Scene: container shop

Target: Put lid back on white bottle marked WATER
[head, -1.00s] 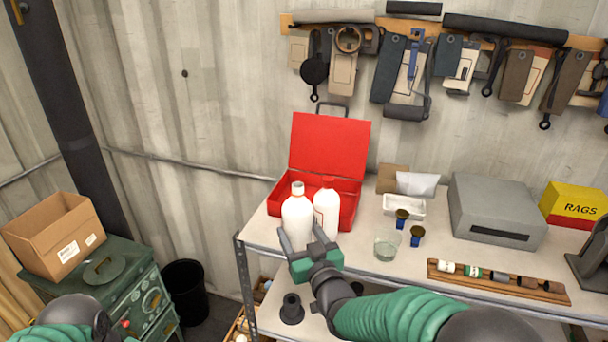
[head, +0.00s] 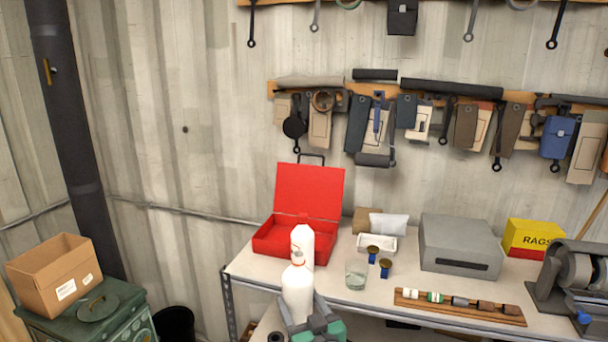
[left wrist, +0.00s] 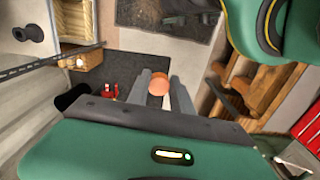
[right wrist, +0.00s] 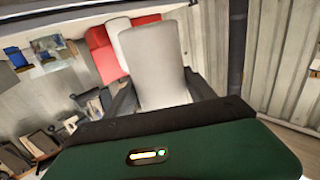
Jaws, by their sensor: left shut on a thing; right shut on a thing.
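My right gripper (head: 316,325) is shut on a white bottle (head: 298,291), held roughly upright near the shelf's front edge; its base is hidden. In the right wrist view the bottle (right wrist: 153,62) stands between the fingers as a pale shape. A second white bottle (head: 303,243) is behind it on the shelf, partly covered, with a small red mark. No WATER lettering is legible. My left gripper (left wrist: 160,92) is out of the head view. In the left wrist view it is shut on a small round orange thing (left wrist: 158,86), perhaps the lid.
An open red box (head: 310,190) stands behind the bottles. A glass jar (head: 356,273), a grey case (head: 460,245) and a wooden rack (head: 459,307) of small items are to the right on the shelf. A cardboard box (head: 53,275) sits on the green stove at left.

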